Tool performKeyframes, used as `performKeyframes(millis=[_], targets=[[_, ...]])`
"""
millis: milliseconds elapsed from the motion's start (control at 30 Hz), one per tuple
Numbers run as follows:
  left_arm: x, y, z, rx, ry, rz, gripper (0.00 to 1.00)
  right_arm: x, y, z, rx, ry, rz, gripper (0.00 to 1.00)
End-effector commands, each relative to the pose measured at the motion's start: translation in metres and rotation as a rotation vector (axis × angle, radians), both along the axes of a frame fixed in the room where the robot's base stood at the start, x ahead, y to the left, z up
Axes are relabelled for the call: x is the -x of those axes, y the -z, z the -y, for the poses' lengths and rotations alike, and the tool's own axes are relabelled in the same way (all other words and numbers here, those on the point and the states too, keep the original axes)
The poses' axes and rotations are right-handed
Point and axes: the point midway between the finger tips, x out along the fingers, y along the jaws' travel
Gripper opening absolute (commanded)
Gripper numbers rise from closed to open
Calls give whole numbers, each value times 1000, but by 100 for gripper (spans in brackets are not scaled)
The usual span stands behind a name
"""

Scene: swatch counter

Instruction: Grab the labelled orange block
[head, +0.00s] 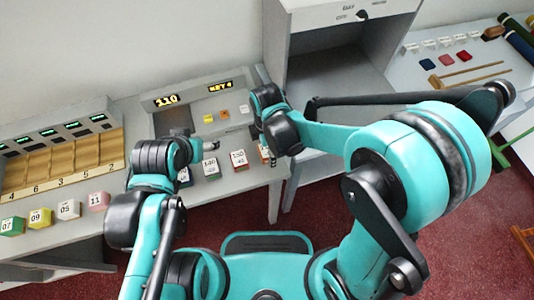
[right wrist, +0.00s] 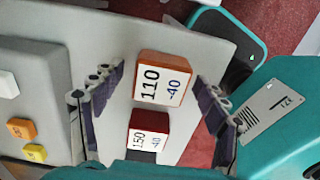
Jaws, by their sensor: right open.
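The labelled orange block (right wrist: 162,78) reads "110 -40" in the right wrist view. It stands on the grey counter between my right gripper's spread fingers, touching neither as far as I can see. My right gripper (right wrist: 154,98) is open and empty above the counter. A red block (right wrist: 148,132) labelled "150 -40" sits close beside the orange one; it also shows in the head view (head: 239,162). My left arm's end (head: 205,146) is over the counter; its fingers are unclear.
A block labelled "140" (head: 211,169) stands left of the red one. A console (head: 190,98) behind shows "110" and "KEY 4". A wooden slotted rack (head: 70,160) and several numbered blocks are at left. A grey cabinet (head: 330,60) stands right of the console.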

Motion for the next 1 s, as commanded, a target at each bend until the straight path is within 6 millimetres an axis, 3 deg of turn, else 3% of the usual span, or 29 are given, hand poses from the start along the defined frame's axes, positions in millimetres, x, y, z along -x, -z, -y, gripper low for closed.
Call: performKeyframes(millis=[133, 367, 767, 1000], targets=[[0, -1, 0, 0, 0, 0, 70, 0, -1, 0, 0, 0, 0, 74], [0, -1, 0, 0, 0, 0, 70, 0, -2, 0, 0, 0, 0, 19], [0, -4, 0, 0, 0, 0, 70, 0, -6, 0, 0, 0, 0, 19], [0, -20, 0, 0, 0, 0, 70, 0, -40, 0, 0, 0, 0, 19]])
